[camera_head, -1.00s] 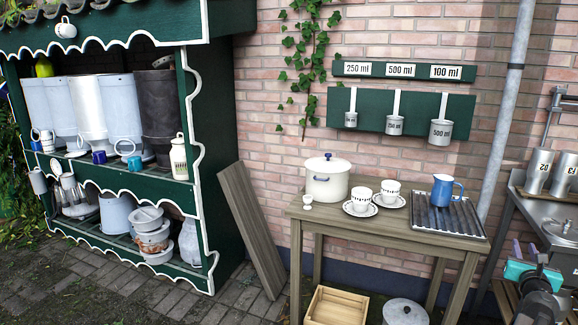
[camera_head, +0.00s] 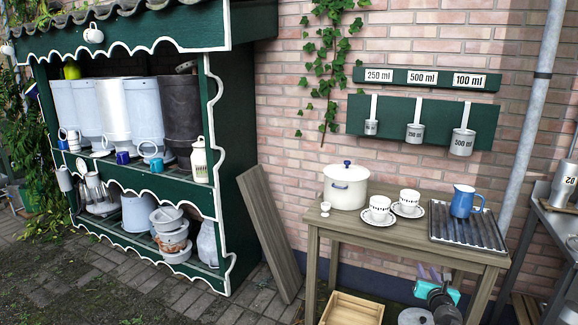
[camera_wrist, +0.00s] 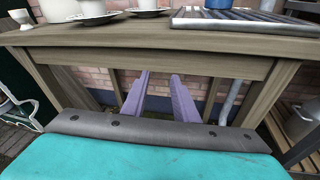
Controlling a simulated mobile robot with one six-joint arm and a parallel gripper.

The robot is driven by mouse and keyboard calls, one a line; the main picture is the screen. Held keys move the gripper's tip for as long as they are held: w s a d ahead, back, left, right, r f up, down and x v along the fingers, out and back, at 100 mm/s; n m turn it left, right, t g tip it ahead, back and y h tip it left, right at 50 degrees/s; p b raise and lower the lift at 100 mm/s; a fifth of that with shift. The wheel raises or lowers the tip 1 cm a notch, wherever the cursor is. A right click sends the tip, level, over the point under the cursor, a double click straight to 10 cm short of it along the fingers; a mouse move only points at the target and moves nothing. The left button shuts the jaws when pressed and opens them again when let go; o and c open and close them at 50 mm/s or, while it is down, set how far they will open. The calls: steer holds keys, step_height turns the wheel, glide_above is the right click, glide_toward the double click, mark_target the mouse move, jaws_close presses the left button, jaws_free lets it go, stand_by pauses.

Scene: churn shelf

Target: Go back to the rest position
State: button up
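My gripper (camera_head: 427,272) is low in front of the wooden table (camera_head: 400,231), in the lower right of the head view. In the wrist view, its two purple fingers (camera_wrist: 160,75) stand apart with nothing between them. They point under the table top, with the table's front edge above them. I cannot tell whether the tips are beneath the top or short of it.
On the table are a white pot (camera_head: 346,188), two cups on saucers (camera_head: 408,209), an egg cup (camera_head: 325,209) and a blue jug (camera_head: 465,201) on a ribbed tray (camera_head: 480,240). A wooden crate (camera_head: 352,308) and a green shelf (camera_head: 240,150) stand nearby.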

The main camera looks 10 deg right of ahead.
steer(key=w+a+f+m+g+y+p, duration=0.1)
steer(key=w+a+f+m, duration=0.1)
steer(key=a+f, duration=0.5)
steer(key=w+a+f+m+g+y+p, duration=0.15)
steer(key=a+f, duration=0.35)
steer(key=a, duration=0.5)
steer(key=s+a+f+m+g+p, duration=0.1)
steer(key=s+a+f+m+g, duration=0.45)
steer(key=a+f, duration=0.9)
steer(key=s+a+f+m+g+y+p, duration=0.1)
steer(key=s+a+f+m+g, duration=0.35)
steer(key=s, duration=0.65)
steer(key=s+a+f+m+g+y, duration=0.1)
steer(key=s+a+f+m, duration=0.5)
steer(key=s, duration=0.5)
steer(key=s+a+m+g+y, duration=0.1)
steer(key=s+a+m+g, duration=0.1)
steer(key=s, duration=0.5)
steer(key=s+a+m+g+y, duration=0.1)
steer(key=s+a+m+g, duration=0.1)
steer(key=s+m+g, duration=0.2)
steer(key=s+r+m, duration=0.1)
steer(key=s+m, duration=0.2)
steer(key=shift+s+a, duration=0.2)
